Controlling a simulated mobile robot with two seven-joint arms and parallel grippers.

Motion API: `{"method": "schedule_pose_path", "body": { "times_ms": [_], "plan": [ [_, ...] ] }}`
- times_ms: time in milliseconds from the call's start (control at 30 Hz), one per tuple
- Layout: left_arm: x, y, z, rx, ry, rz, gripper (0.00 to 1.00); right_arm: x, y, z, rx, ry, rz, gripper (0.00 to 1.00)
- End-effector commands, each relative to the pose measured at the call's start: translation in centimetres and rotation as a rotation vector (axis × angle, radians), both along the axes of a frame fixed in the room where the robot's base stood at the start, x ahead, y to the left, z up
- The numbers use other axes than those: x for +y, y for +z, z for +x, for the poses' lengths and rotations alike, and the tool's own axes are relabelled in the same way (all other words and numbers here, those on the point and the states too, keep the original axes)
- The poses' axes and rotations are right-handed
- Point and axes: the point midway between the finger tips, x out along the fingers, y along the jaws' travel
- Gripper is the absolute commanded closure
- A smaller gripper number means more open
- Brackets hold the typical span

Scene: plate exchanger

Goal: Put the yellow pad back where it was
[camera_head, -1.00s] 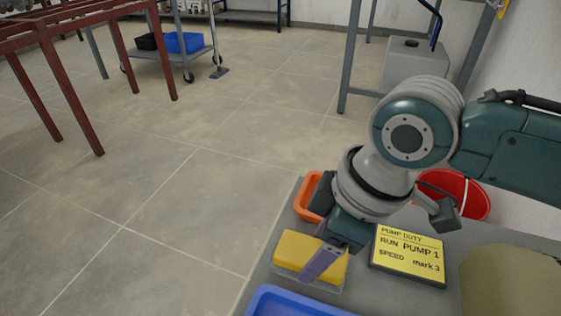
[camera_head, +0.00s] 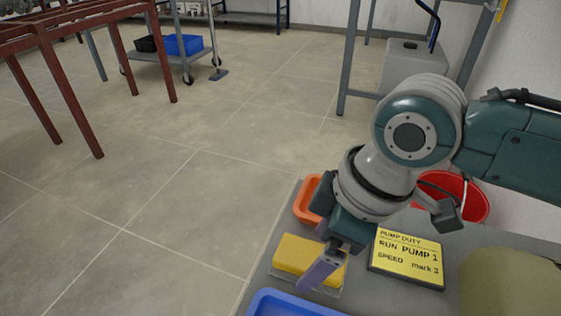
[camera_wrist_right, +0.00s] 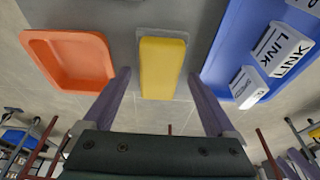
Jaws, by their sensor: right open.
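The yellow pad (camera_head: 297,257) lies on a thin pale base on the grey bench, near its left edge. In the right wrist view the pad (camera_wrist_right: 163,68) is between and beyond the two fingers, with space on both sides. My right gripper (camera_head: 322,262) is open and empty, close over the pad, with one finger in front of part of it in the head view. In the wrist view my right gripper (camera_wrist_right: 165,98) shows both fingers spread apart. My left gripper is not in view.
An orange tray (camera_head: 306,201) and a blue tray (camera_head: 283,304) flank the pad; the blue one holds labelled white blocks (camera_wrist_right: 284,48). A yellow sign (camera_head: 408,256) reading PUMP DUTY lies to the right. A red bucket (camera_head: 462,193) stands behind the bench.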

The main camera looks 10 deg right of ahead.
Motion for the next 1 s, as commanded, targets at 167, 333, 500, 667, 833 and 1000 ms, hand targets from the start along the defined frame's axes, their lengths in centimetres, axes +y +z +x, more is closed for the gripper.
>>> {"method": "schedule_pose_path", "body": {
  "times_ms": [167, 333, 500, 667, 833, 1000],
  "plan": [
    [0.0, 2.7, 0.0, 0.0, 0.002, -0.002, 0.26, -0.9, 4.3, -0.5, -0.003, 0.0, -0.002, 0.09],
    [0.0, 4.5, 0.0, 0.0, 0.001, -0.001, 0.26, -1.7, 7.9, -1.1, -0.002, 0.0, -0.001, 0.09],
    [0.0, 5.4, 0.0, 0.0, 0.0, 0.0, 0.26, -2.3, 10.2, -1.5, 0.0, 0.0, 0.0, 0.09],
    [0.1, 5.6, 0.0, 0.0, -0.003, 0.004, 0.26, -2.6, 11.0, -1.7, 0.001, 0.0, -0.001, 0.09],
    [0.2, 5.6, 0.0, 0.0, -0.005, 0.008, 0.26, -1.3, 10.6, -2.8, -0.002, -0.004, 0.024, 0.09],
    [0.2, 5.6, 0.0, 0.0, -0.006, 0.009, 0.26, 1.8, 10.5, -6.4, -0.032, -0.114, 0.115, 0.09]
  ]
}}
